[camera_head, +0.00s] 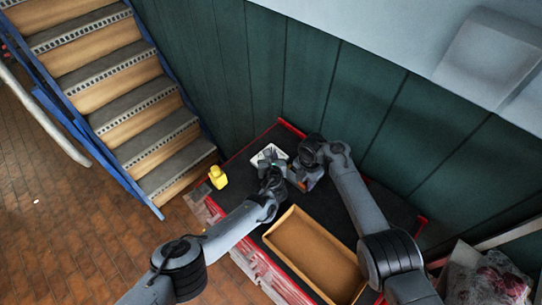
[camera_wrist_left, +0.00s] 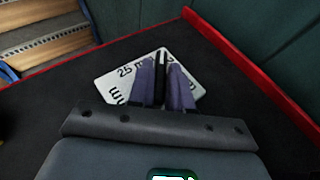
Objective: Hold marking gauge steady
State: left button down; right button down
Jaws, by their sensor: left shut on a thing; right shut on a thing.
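The marking gauge is a white plate (camera_head: 268,155) at the back left of the dark bench top. In the left wrist view the plate (camera_wrist_left: 120,88) lies flat and shows black "25" lettering. My left gripper (camera_wrist_left: 162,82) is over it, its purple-grey fingers shut on a thin dark upright piece that seems to belong to the gauge. In the head view my left gripper (camera_head: 271,172) is beside the plate. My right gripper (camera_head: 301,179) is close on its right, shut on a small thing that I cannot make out. The arms hide much of both contacts.
A wooden tray (camera_head: 275,238) takes up the bench's front middle. A yellow bottle-like thing (camera_head: 218,177) stands at the left edge. A red rim (camera_head: 292,128) borders the bench, with a green wall behind. Bare dark top (camera_head: 399,212) shows at the right.

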pick_arm(q)
jog(key=c, duration=1.1)
grip_release()
jog(key=shift+s, duration=0.1)
jog(key=shift+v, duration=5.95)
